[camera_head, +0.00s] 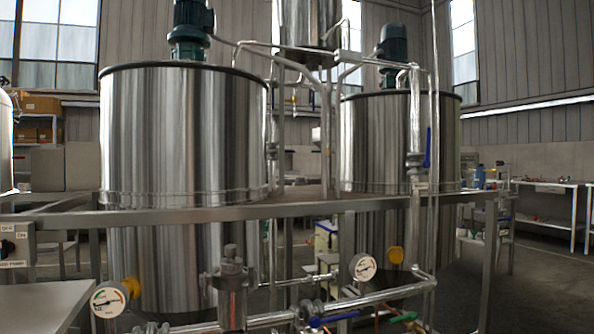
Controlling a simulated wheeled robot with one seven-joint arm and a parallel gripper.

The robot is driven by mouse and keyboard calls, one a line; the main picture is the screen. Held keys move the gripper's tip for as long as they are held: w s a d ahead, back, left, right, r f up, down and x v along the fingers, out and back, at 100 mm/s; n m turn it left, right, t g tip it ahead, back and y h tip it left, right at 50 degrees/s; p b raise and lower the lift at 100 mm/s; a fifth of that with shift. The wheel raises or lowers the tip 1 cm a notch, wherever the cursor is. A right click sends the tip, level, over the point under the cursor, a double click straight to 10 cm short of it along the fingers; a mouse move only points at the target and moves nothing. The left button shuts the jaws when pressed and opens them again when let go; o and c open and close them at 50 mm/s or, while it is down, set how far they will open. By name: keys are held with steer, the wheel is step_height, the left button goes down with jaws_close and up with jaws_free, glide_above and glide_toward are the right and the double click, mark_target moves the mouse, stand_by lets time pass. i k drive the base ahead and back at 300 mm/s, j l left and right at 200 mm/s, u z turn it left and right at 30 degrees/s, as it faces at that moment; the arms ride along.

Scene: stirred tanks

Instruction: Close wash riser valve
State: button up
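A vertical steel riser pipe (414,110) runs up in front of the right tank (368,150). A valve with a blue lever (428,148) sits on or close beside this riser. The lever stands upright, in line with the pipe. No label shows that names it as the wash riser valve. A second blue handle (318,321) lies nearly level on the low pipework at the bottom edge, with a green handle (404,317) to its right. My gripper and arm are not in view.
A steel frame rail (210,214) crosses in front of both tanks. The left tank (180,130) is large. Gauges (108,300) (363,267) and a low horizontal pipe (380,296) stand in front. A switch box (17,245) is at far left. Benches (548,188) stand at right.

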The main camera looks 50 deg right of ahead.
mark_target(428, 145)
steer(key=z, duration=1.6)
steer(key=i+l+z, duration=0.35)
steer(key=i+z, duration=0.35)
steer(key=i+l+z, duration=0.1)
steer(key=i+z, duration=0.2)
